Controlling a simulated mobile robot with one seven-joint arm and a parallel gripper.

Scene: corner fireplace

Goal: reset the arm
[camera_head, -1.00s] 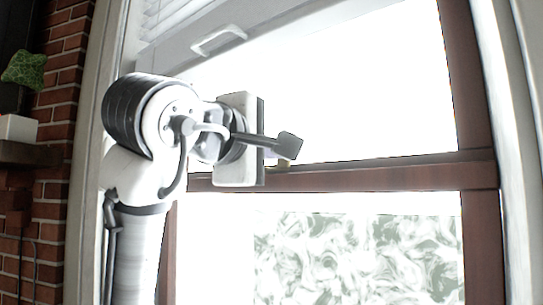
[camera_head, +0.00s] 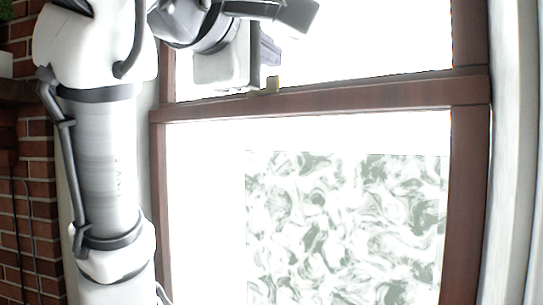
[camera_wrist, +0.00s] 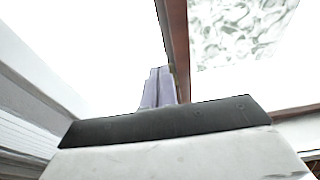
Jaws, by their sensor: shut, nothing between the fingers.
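My gripper (camera_head: 268,50) is at the top of the head view, in front of the window, with its upper part cut off by the picture edge. In the wrist view its two pale purple-grey fingers (camera_wrist: 158,88) lie side by side beyond the dark edge of the hand. They are shut with nothing between them. My arm comes up along the left side of the head view and bends over at the top.
A tall window with a brown frame (camera_head: 330,98) fills the middle and right. A green-and-white patterned area (camera_head: 345,225) shows through its lower pane. A brick wall (camera_head: 35,150) is at the far left. No object touches the fingers.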

